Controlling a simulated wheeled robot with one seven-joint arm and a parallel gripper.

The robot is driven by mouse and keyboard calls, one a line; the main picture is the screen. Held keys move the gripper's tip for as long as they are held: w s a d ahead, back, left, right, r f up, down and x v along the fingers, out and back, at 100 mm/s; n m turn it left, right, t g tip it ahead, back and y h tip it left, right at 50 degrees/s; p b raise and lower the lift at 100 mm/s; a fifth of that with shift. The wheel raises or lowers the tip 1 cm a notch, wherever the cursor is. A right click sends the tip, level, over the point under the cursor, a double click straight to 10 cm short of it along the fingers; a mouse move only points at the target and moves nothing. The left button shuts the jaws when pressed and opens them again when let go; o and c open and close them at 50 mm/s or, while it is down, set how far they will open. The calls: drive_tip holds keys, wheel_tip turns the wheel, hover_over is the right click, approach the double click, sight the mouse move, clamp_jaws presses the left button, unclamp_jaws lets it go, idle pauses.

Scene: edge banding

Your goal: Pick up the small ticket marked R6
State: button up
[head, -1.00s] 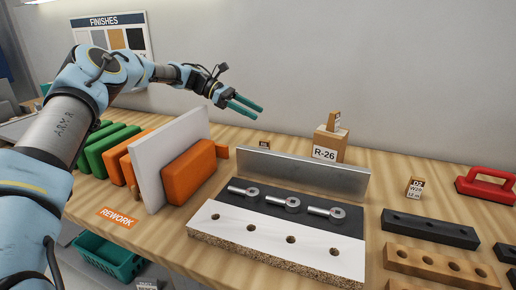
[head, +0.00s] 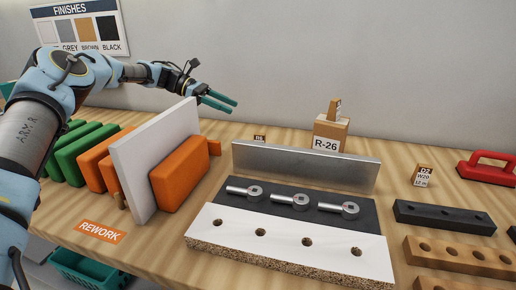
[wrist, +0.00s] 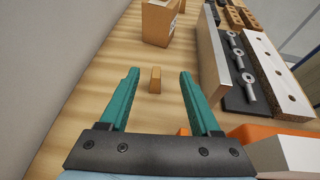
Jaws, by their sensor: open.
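The small ticket (head: 260,138) stands on the bench behind the metal plate, with only its upper part showing in the head view; its tiny marking looks like R6. In the wrist view, a small tan upright piece (wrist: 155,80), which appears to be this ticket, stands ahead between the lines of the two fingers, its marking not readable. My gripper (head: 235,104) has teal fingers, open and empty, above the back of the bench and left of the ticket. It also shows in the wrist view (wrist: 159,74), with the fingers apart and not touching the piece.
A cardboard box marked R-26 (head: 326,143) stands right of the ticket. The metal plate (head: 305,167) stands in front of it, by a drilled white board (head: 290,240). An upright white panel (head: 155,160) and orange blocks (head: 180,174) stand left. Another ticket (head: 423,176) is far right.

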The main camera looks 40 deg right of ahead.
drive_tip(key=b, duration=0.5)
approach(255, 136)
drive_tip(key=d, duration=0.1)
drive_tip(key=s+d+f, duration=0.1)
drive_tip(key=s+d+p, duration=0.1)
drive_tip(key=shift+s+f, duration=0.15)
drive_tip(key=shift+f, duration=0.15)
drive_tip(key=p+x, duration=0.2)
drive_tip(key=x, duration=0.3)
drive_tip(key=shift+s+d+f, duration=0.1)
drive_tip(key=shift+s+d, duration=0.05)
drive_tip(key=shift+s+d+f, duration=0.15)
drive_tip(key=shift+s+f, duration=0.05)
clamp_jaws()
